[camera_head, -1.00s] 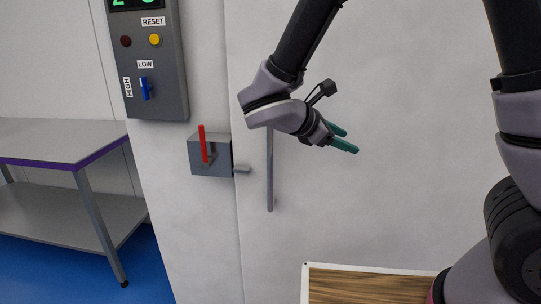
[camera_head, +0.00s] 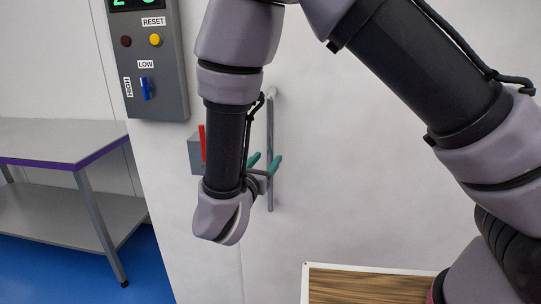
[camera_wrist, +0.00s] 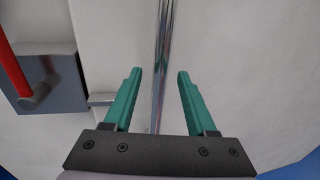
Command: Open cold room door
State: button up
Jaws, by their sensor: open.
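The cold room door (camera_head: 340,170) is a pale panel that looks closed, its seam running down beside the latch box. Its vertical bar handle (camera_head: 270,120) is grey metal, and it also shows in the wrist view (camera_wrist: 163,60). My gripper (camera_head: 264,161) is open, with teal fingers pointing at the door. In the wrist view the handle runs between the two fingers (camera_wrist: 158,85), with a gap on each side. The grey latch box (camera_head: 194,155) with an upright red lever (camera_head: 202,140) is left of the handle, partly hidden by my arm in the head view.
A control panel (camera_head: 165,100) with buttons and a blue switch is on the wall at upper left. A grey metal table (camera_head: 60,140) stands at left on a blue floor. A wood-topped surface (camera_head: 360,285) is at the bottom, in front of the door.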

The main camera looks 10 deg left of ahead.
aim_at(269, 156)
jog(key=shift+w+d, duration=0.2)
jog(key=shift+w, duration=0.75)
jog(key=shift+w+d, duration=0.2)
jog(key=shift+w, duration=0.7)
grip_shut()
